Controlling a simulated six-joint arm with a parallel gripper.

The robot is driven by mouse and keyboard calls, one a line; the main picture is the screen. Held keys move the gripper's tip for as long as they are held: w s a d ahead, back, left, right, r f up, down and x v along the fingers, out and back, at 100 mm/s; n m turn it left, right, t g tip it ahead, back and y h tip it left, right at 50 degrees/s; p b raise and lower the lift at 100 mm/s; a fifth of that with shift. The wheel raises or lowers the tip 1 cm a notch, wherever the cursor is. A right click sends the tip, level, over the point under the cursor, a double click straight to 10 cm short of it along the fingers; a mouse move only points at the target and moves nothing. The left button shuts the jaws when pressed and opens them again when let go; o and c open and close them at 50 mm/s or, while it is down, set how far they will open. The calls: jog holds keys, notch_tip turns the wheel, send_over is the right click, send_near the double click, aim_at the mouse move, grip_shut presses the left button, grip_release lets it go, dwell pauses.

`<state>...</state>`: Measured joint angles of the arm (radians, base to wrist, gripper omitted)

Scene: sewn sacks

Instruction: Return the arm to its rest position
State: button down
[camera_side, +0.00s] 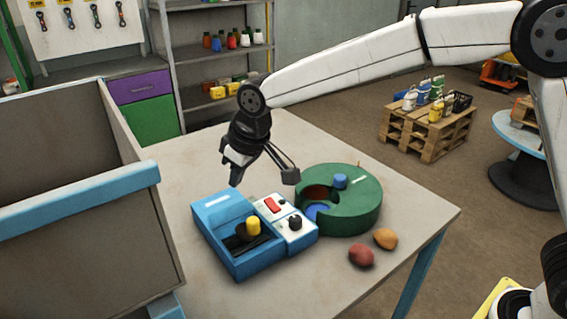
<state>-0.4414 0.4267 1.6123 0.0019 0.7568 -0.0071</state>
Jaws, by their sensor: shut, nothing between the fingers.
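My gripper (262,176) hangs at the end of my white arm, above the far side of the table. It is shut and holds nothing. It points down, above and behind a blue device (215,215) with a yellow knob and a white control panel. A round green device (352,205) with a blue knob and a dark opening stands to the right of it. The gripper appears apart from both devices, though its exact height is hard to judge.
A red sack (361,255) and an orange sack (385,238) lie near the table's right edge (440,228). A large grey bin with a blue rim (80,198) stands at left. Shelves (215,75) and a pallet (428,130) are beyond. The table's front is clear.

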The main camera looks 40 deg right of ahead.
jog(key=s+d+f+m, duration=0.1)
jog(key=s+d+f, duration=0.2)
jog(key=s+d, duration=0.3)
jog(key=s+d+f+m+h, duration=0.1)
jog(key=s+d+f+m, duration=0.1)
jog(key=s+d+f, duration=0.2)
jog(key=s+d+f+m+g, duration=0.1)
jog(key=s+d+f+m, duration=0.1)
jog(key=s+d, duration=0.8)
jog(key=d+f, duration=0.1)
jog(key=d, duration=0.2)
jog(key=shift+s+f+h, duration=0.2)
jog(key=shift+f+h, duration=0.1)
jog(key=shift+f, duration=0.1)
